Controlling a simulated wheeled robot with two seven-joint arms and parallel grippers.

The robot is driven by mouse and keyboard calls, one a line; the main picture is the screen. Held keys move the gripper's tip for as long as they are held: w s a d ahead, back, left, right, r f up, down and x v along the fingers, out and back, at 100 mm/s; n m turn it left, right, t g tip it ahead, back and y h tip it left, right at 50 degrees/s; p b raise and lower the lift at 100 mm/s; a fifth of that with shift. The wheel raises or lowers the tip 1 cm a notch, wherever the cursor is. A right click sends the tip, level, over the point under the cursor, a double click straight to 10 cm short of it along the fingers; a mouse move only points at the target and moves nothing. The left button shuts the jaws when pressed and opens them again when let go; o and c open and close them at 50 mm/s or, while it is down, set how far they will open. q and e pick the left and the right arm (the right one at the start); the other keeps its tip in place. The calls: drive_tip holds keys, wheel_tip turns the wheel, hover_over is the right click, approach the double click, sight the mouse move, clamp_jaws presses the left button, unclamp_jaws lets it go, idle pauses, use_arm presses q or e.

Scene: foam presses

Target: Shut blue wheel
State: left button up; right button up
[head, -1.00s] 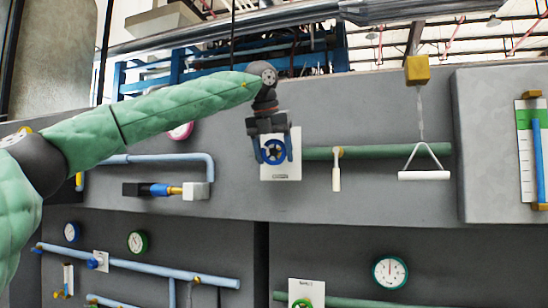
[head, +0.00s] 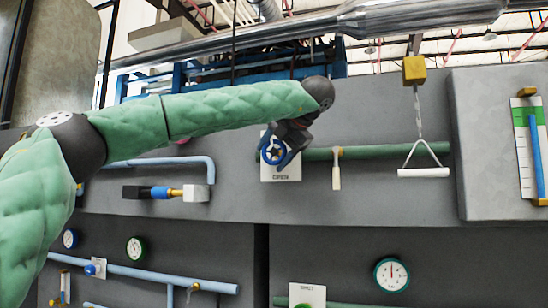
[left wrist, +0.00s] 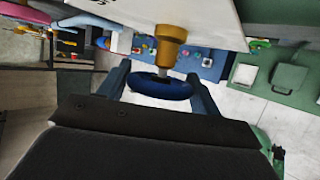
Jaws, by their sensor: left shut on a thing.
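The blue wheel (head: 273,151) is mounted in front of a white plate (head: 283,173) on the grey wall, at the middle of the head view. My left gripper (head: 277,153) is shut on the wheel, its fingers on the rim and its wrist turned to the upper right. In the left wrist view the blue wheel (left wrist: 160,88) sits between the two fingers, on a brass stem (left wrist: 170,46) that runs to the white plate. The wheel's far side is partly hidden. My right gripper is in neither view.
A green pipe (head: 375,151) runs right from the plate, with a white-handled lever (head: 336,172) hanging from it. A chain with a white pull handle (head: 423,172) hangs farther right. A light blue pipe and a block valve (head: 165,192) are to the left.

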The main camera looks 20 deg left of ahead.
sight(278, 150)
use_arm(q)
drive_tip(key=shift+f+y, duration=0.1)
drive_tip(key=shift+y, duration=0.3)
drive_tip(key=shift+y+b, duration=0.35)
drive_tip(key=shift+y, duration=0.05)
drive_tip(key=o, duration=0.9)
drive_tip(key=shift+o, duration=0.5)
drive_tip(key=shift+s+d, duration=0.1)
drive_tip(key=shift+d, duration=0.1)
drive_tip(key=b+v, duration=0.3)
drive_tip(key=v, duration=0.3)
drive_tip(key=shift+s, duration=0.1)
drive_tip(key=shift+v, duration=0.75)
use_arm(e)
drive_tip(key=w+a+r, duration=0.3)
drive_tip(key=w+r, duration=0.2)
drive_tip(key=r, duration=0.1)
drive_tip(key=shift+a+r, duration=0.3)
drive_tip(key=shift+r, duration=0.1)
use_arm(q)
drive_tip(key=shift+f+m, duration=0.1)
drive_tip(key=shift+m, duration=0.2)
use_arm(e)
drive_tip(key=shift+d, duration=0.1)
